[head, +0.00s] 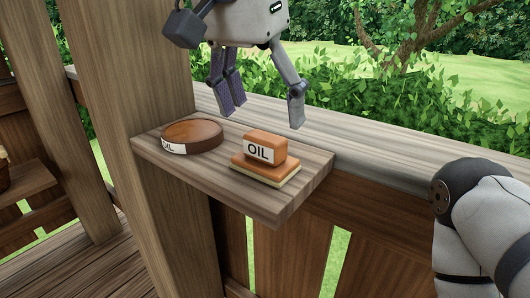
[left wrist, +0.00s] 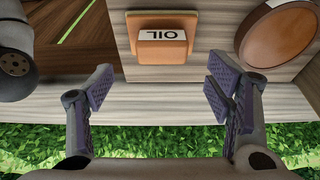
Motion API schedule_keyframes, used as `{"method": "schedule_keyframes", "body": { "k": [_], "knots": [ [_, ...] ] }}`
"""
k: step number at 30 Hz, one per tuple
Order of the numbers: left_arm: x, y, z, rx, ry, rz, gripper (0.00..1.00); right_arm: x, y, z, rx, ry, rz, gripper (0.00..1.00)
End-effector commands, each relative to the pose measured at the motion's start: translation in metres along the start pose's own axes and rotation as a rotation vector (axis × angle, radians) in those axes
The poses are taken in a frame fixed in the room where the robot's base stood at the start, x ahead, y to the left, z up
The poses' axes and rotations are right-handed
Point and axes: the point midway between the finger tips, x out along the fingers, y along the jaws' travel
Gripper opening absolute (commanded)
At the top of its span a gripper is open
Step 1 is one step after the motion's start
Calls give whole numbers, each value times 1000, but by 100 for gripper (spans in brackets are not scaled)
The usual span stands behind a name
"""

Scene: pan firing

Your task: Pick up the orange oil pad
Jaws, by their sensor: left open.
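The orange oil pad (head: 262,155) sits on a small wooden shelf (head: 220,188). It is an orange block with a white OIL label on a wider orange and yellowish base. In the left wrist view the pad (left wrist: 160,50) lies beyond the fingertips, roughly centred between them. My left gripper (head: 262,108) is open and empty, above and behind the pad, apart from it. Its fingers also show in the left wrist view (left wrist: 158,88). My right gripper is not in view; part of my right arm shows at the right edge of the head view.
A round brown dish (head: 192,134) with an OIL label stands left of the pad on the shelf. A thick wooden post (head: 130,70) rises at the left. A wooden railing (head: 400,170) runs behind the shelf, with bushes (head: 350,75) beyond.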

Motion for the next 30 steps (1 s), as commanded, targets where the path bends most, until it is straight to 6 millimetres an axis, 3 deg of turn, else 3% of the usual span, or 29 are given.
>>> {"method": "schedule_keyframes", "body": {
  "k": [9,16,17,24,30],
  "knots": [
    [52,-2,6,0,-1,0,73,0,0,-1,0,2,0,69],
    [55,-1,5,0,2,0,73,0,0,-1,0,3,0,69],
    [55,-1,5,-1,2,0,71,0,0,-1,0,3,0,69],
    [55,-1,5,-1,1,0,20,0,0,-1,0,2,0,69],
    [55,-2,5,-1,1,0,19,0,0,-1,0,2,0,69]
  ]
}}
